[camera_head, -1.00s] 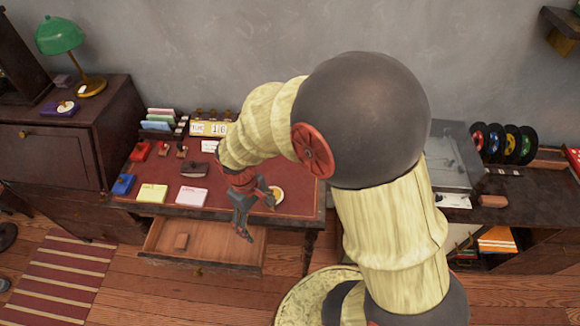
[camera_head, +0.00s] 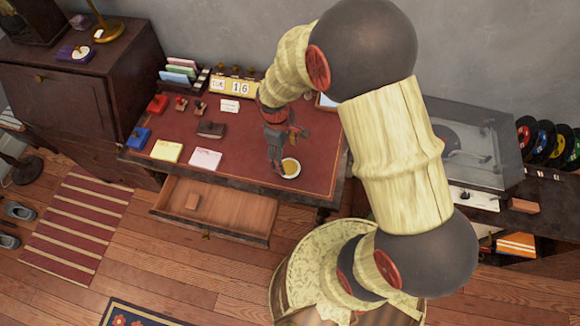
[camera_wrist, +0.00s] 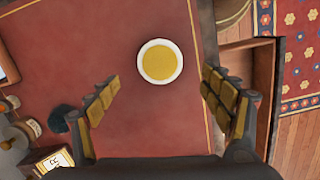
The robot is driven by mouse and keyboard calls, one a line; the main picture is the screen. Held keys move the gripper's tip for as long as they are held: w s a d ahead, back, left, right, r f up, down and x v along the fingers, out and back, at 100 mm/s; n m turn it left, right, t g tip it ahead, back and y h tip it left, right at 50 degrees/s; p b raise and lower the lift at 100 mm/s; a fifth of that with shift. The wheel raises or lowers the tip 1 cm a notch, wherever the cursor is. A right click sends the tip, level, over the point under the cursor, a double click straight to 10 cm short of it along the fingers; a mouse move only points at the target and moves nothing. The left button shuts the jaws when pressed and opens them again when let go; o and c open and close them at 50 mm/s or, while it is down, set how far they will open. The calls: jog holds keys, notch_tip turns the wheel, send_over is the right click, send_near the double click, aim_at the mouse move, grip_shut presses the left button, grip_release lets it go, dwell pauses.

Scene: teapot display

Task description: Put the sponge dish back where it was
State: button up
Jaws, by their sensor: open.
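The sponge dish, a small round white dish with a yellow sponge (camera_head: 291,168), sits on the red top of the desk near its front right. In the wrist view the dish (camera_wrist: 160,62) lies ahead of the fingertips, roughly midway between their lines. My gripper (camera_head: 280,160) is above the desk beside the dish, pointing down. In the wrist view my gripper (camera_wrist: 160,85) has its two padded fingers wide apart with nothing between them. I cannot tell the exact height of the fingertips over the desk.
The desk (camera_head: 240,142) also bears a yellow note pad (camera_head: 167,151), a pink note pad (camera_head: 205,158), a dark stamp block (camera_head: 211,129) and a date display (camera_head: 234,87). A drawer (camera_head: 238,212) stands open below the front edge. The desktop around the dish is mostly bare.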

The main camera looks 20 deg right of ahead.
aim_at(289, 167)
jog(key=f, duration=0.2)
jog(key=f+b, duration=0.1)
jog(key=f, duration=0.1)
jog(key=f+b, duration=0.1)
jog(key=f, duration=0.2)
jog(key=shift+s+d, duration=0.3)
jog(key=shift+s, duration=0.05)
jog(key=shift+c, duration=0.5)
jog(key=c, duration=1.5)
jog(key=shift+o, duration=0.2)
jog(key=shift+r, duration=0.1)
